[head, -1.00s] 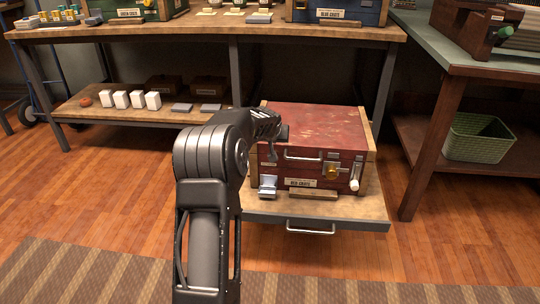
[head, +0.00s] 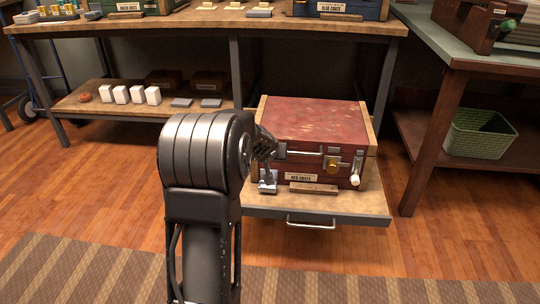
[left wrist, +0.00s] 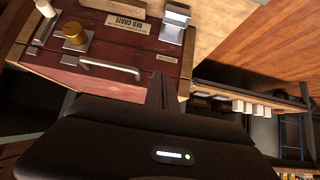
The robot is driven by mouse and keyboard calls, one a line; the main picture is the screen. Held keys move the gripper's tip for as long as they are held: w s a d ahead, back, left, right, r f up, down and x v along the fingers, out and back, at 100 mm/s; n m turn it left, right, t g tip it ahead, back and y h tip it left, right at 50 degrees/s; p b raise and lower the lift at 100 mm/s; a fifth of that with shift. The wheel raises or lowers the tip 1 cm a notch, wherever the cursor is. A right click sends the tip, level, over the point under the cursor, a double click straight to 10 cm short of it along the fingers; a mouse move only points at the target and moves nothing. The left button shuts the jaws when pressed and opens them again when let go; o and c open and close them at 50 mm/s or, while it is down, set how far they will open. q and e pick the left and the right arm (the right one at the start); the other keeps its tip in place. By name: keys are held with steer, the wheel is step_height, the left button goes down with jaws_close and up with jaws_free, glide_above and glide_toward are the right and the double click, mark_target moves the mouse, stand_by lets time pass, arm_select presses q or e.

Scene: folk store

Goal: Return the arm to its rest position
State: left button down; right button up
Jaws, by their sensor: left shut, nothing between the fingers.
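My left arm rises from the bottom of the head view, and its hand is at the left front corner of a red crate (head: 315,128). My left gripper (left wrist: 163,90) is shut and empty; in the left wrist view its fingers lie in front of the crate's red front face. In the head view the hand hides part of that corner, and the fingertips are hard to make out. I cannot tell whether they touch the crate. The crate's lid is down. My right gripper is not in view.
The crate stands on a low pull-out shelf (head: 375,208) under a wooden workbench (head: 205,26). White blocks (head: 137,95) sit on the lower shelf. A green basket (head: 478,134) is under the right table. Open wooden floor lies left of my arm.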

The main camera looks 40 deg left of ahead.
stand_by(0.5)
arm_select(q)
steer(key=s+d+f+m+h, duration=0.1)
steer(key=d+f+m+h, duration=0.2)
steer(key=d+f, duration=0.8)
steer(key=d+f+m+h, duration=0.2)
steer(key=d+f, duration=0.5)
steer(key=d, duration=0.8)
steer(key=s+d+f+g+h, duration=0.25)
steer(key=s+d+f, duration=0.45)
steer(key=s+d, duration=0.45)
steer(key=s+d+f+g+h, duration=0.25)
steer(key=s+d+f, duration=0.45)
steer(key=s+d, duration=0.4)
steer(key=s+r+g+p, duration=0.1)
steer(key=s+r+p, duration=0.1)
steer(key=r+p, duration=1.5)
steer(key=s+r+p, duration=0.2)
steer(key=r+p, duration=1.6)
steer(key=shift+d+r+m+g+p, duration=0.2)
steer(key=shift+r+m+g+p, duration=0.1)
steer(key=shift+g+p, duration=0.1)
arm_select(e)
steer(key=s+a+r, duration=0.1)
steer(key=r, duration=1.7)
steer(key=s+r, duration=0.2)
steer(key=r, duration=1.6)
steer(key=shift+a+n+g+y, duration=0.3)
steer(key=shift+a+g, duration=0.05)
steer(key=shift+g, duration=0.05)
